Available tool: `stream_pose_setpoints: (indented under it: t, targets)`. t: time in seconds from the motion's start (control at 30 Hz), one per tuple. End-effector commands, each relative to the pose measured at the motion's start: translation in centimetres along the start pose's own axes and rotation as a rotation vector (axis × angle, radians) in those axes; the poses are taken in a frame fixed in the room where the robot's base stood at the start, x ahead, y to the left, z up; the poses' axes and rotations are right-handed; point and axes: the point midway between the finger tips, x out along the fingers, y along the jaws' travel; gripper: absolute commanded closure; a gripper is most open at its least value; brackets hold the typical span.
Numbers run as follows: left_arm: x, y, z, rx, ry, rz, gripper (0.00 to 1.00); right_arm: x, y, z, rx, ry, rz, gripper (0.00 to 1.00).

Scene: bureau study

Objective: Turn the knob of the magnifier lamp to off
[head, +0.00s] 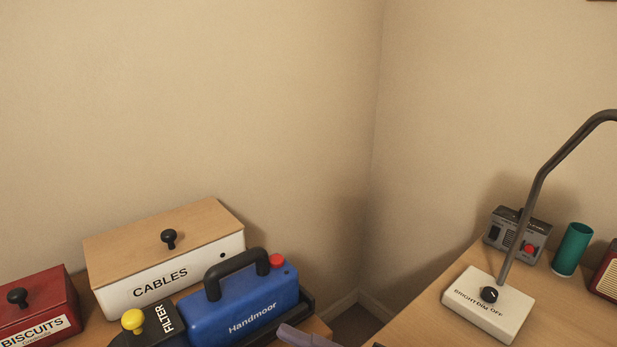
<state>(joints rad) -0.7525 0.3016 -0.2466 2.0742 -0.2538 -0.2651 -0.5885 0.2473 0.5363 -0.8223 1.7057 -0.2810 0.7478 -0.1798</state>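The magnifier lamp stands on the desk at the right, with a white block base (478,322) and a dark bent arm (535,195) that rises and leaves the picture at the right edge. Its lens head is out of view. A small black round knob (489,294) sits on top of the base, just left of the arm's foot. The words BRIGHT, DIM and OFF are printed on the base around the knob's front side. A small pale mark shows on the knob, but its pointing direction is too small to tell surely. Neither gripper is in view.
Behind the lamp are a grey box with a red button (530,247), a green cylinder (573,248) and a red item (607,275). At left stand a CABLES box (120,300), a BISCUITS box (40,325) and a blue Handmoor case (235,315). A gap separates the two surfaces.

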Motion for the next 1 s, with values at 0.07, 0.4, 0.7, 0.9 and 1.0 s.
stream_pose_setpoints:
  t: [0.07, 0.4, 0.7, 0.9, 1.0]
  targets:
    - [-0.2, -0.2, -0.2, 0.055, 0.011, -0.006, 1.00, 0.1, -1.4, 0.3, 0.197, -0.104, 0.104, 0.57]
    - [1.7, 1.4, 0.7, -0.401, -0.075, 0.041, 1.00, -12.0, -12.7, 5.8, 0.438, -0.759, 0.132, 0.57]
    - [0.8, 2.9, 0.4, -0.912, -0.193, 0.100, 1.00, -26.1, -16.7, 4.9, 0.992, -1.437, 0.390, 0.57]
    - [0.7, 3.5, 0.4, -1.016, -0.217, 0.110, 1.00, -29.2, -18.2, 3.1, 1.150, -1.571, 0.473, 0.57]
    - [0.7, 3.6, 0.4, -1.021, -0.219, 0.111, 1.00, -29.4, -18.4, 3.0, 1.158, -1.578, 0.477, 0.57]
